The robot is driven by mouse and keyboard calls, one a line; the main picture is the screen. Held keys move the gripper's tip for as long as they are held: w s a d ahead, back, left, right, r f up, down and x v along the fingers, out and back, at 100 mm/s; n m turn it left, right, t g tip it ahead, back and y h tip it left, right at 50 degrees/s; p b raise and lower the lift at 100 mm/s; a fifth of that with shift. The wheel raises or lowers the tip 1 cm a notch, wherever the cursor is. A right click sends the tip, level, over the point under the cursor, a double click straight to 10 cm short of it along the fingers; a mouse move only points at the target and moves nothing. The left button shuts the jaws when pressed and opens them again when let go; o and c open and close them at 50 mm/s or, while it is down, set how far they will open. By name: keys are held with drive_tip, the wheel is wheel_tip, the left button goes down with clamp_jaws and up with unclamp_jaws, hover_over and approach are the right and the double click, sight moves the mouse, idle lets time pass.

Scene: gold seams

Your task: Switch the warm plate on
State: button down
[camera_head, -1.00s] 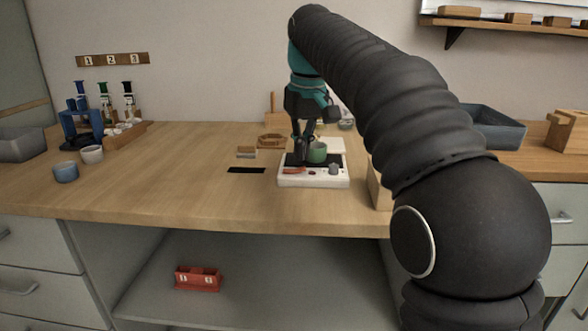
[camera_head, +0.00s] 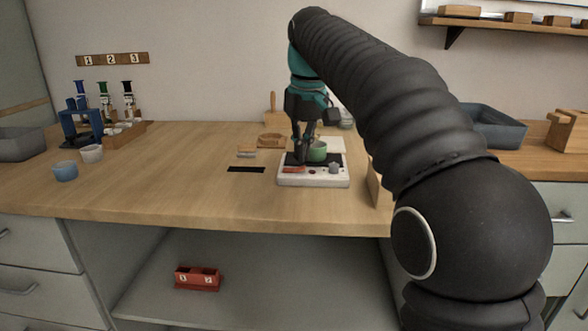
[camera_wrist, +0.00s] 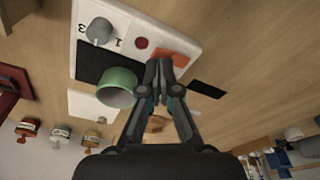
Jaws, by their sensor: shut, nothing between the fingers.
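The warm plate (camera_head: 290,183) is a white box with a dark top on the wooden bench. Its front strip carries an orange-red rocker switch (camera_head: 293,169), a small round red spot (camera_head: 312,171) and a grey knob (camera_head: 334,168). In the wrist view the orange switch (camera_wrist: 171,58) lies just beyond my fingertips, beside the red spot (camera_wrist: 141,43) and the grey knob (camera_wrist: 99,31). A green cup (camera_head: 317,151) stands on the dark top. My gripper (camera_head: 302,159) is shut and empty, low over the plate near the switch. I cannot tell whether the fingertips touch it.
A black strip (camera_head: 246,169) lies left of the plate. A wooden dish (camera_head: 271,140) and a small block (camera_head: 246,152) are behind. A wooden panel (camera_head: 374,184) stands to the right. The bench front left is clear.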

sight(302, 168)
drive_tip(key=shift+f+b, duration=0.6)
drive_tip(key=shift+f, duration=0.35)
idle(0.6)
wheel_tip(302, 168, up, 5)
drive_tip(key=p, duration=0.5)
drive_tip(key=shift+p, duration=0.35)
drive_tip(key=shift+r, duration=0.95)
